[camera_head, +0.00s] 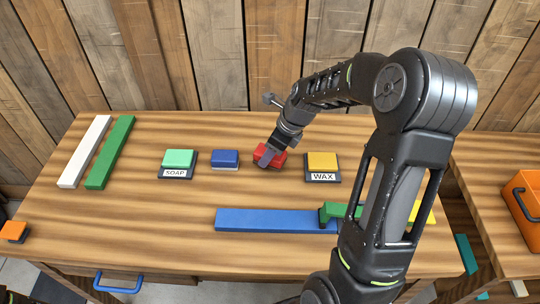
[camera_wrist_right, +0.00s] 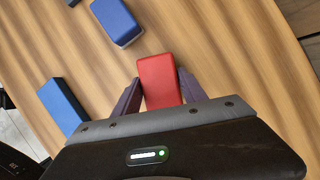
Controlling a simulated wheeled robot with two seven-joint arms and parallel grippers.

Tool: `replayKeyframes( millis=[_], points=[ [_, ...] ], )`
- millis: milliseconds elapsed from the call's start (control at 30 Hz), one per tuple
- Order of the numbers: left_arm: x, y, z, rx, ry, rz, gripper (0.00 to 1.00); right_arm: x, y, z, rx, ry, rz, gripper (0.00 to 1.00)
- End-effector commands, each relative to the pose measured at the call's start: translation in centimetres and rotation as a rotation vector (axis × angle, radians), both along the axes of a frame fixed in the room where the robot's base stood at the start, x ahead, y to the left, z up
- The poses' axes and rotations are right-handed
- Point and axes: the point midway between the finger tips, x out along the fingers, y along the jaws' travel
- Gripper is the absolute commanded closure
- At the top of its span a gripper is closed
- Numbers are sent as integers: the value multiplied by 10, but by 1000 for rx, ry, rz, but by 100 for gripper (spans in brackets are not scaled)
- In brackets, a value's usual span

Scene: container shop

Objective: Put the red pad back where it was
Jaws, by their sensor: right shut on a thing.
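The red pad (camera_head: 270,153) is at the back middle of the wooden table, between the blue pad (camera_head: 225,158) and the yellow pad (camera_head: 322,161). My right gripper (camera_head: 268,157) reaches down over it. In the right wrist view the red pad (camera_wrist_right: 158,80) sits between the two fingers of my right gripper (camera_wrist_right: 158,92), which is shut on it. I cannot tell whether the pad touches the table. My left gripper is not in view.
A long blue bar (camera_head: 265,220) lies in front. White (camera_head: 84,152) and green (camera_head: 110,152) bars lie left. An orange crate (camera_head: 522,205) stands right.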

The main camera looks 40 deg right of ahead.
Motion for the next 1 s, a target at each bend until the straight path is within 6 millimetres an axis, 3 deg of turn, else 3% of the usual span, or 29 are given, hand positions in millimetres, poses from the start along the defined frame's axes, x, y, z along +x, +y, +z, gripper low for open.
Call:
replayKeyframes(
  millis=[100,500,533,767,1000],
  points=[
    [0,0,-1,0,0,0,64,0,0,-15,1,2,-1,88],
    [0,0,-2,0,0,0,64,0,0,-20,-1,0,0,88],
    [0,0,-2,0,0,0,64,0,0,-19,-1,0,0,49],
    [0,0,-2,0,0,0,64,0,0,-19,-1,0,0,30],
    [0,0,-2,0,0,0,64,0,0,-19,-1,0,0,29]
  ],
)
